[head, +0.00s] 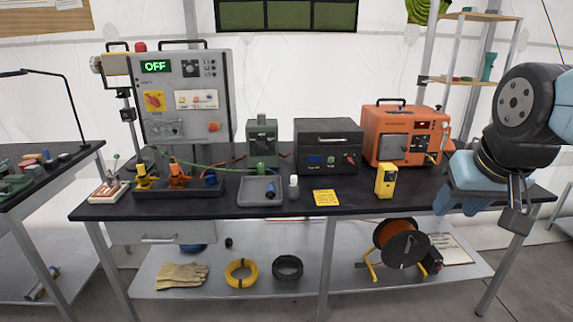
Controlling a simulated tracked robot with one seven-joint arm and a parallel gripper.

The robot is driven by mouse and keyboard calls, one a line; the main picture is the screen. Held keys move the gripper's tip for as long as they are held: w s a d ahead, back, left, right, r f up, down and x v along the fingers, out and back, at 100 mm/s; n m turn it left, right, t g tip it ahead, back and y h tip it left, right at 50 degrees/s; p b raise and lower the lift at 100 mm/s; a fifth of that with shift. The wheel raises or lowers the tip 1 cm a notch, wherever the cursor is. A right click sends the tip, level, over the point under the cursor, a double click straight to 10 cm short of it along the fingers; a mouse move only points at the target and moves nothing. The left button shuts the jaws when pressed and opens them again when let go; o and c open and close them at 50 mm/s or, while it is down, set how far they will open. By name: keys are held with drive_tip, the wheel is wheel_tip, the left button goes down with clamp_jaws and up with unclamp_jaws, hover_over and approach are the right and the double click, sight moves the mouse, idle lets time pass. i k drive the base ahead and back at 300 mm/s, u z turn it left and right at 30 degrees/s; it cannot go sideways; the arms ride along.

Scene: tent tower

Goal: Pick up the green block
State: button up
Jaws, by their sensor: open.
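I cannot make out a green block for certain. On the left table (80,157) small coloured blocks (38,160) lie in a group: red, tan, blue and grey ones. A dark green object (10,186) sits by them at the left picture edge, partly cut off. A green box-shaped device (262,140) stands upright on the middle workbench (230,206). My gripper (514,213) is at the far right, pointing down beside the bench's right end. It is open, seems empty, and is far from all of these.
A control cabinet (188,72) reading OFF, a black case (328,140), an orange unit (405,125) and a yellow meter (385,181) crowd the bench. A grey tray (242,190) lies in front. A cable reel (402,246) is on the lower shelf. A gap separates the tables.

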sight(260, 171)
drive_tip(key=z, duration=0.2)
drive_tip(key=i, duration=1.8)
drive_tip(key=u, duration=0.65)
drive_tip(key=k, duration=0.8)
drive_tip(key=u, duration=0.2)
drive_tip(key=i, duration=0.8)
drive_tip(key=z, duration=0.1)
